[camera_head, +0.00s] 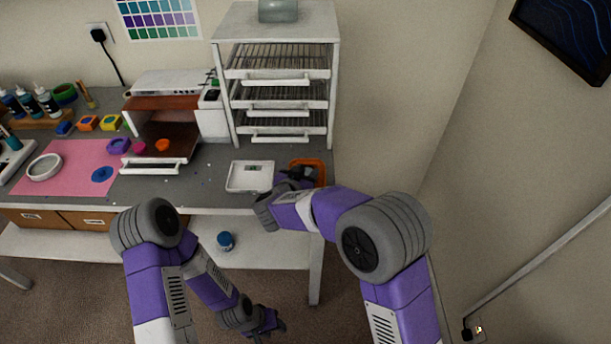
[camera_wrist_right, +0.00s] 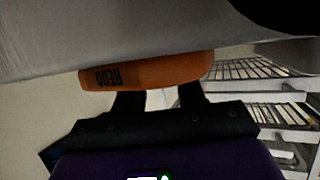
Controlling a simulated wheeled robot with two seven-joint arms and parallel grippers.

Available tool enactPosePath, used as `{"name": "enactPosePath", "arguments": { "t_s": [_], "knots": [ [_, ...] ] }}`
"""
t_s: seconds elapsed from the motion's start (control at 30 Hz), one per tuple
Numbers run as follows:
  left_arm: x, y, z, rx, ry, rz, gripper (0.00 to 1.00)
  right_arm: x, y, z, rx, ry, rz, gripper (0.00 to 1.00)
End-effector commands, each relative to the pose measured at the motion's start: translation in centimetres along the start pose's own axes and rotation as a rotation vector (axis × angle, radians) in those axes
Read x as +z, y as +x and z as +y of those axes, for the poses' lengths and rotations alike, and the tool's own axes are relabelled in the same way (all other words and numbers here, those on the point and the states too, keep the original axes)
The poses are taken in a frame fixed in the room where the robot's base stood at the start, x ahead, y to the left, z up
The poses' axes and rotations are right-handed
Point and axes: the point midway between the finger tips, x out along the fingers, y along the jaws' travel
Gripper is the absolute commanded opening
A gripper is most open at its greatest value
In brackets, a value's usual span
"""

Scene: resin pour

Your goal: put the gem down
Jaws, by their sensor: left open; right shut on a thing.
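I cannot make out the gem in either view. My right gripper (camera_head: 294,179) is at the orange tray (camera_head: 321,172), to the right of the white scale. In the right wrist view, the orange tray (camera_wrist_right: 150,72) shows a wall marked "REDO", upside down. The fingers of my right gripper (camera_wrist_right: 158,98) reach to the tray's edge, and their tips are hidden behind its wall. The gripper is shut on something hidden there. My left gripper (camera_head: 270,326) is open, low in front of the bench, and apart from everything on it.
The white scale (camera_head: 236,184) sits left of the orange tray, near the bench's front edge. A white rack with wire shelves (camera_head: 277,96) stands behind. A small oven-like box (camera_head: 160,150), a pink mat (camera_head: 70,150) and several coloured moulds are further left. A blue jar (camera_head: 225,240) is on the lower shelf.

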Motion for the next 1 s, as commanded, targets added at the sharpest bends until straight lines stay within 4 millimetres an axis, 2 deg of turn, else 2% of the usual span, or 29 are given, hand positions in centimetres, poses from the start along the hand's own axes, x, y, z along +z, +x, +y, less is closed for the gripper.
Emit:
{"name": "enactPosePath", "arguments": {
  "t_s": [0.3, 0.33, 0.47, 0.83, 1.0],
  "knots": [
    [0.0, -0.1, 0.1, 0.0, 0.0, 0.0, 0.43, 0.2, 0.1, 0.0, 0.0, 0.0, 0.001, 0.1],
    [0.0, -0.1, 0.1, 0.0, 0.0, 0.0, 0.43, 0.2, 0.1, 0.0, -0.001, 0.001, 0.001, 0.44],
    [0.0, -0.1, 0.1, 0.0, 0.0, 0.0, 0.43, 0.2, 0.1, 0.0, 0.0, 0.001, 0.001, 0.64],
    [0.0, -0.1, 0.1, 0.0, 0.0, 0.0, 0.43, -0.3, -0.2, -0.1, -0.002, 0.002, 0.001, 0.65],
    [0.0, -0.9, 0.4, 0.0, 0.0, 0.0, 0.43, -0.4, -3.0, -0.1, -0.006, -0.002, 0.0, 0.65]
  ]
}}
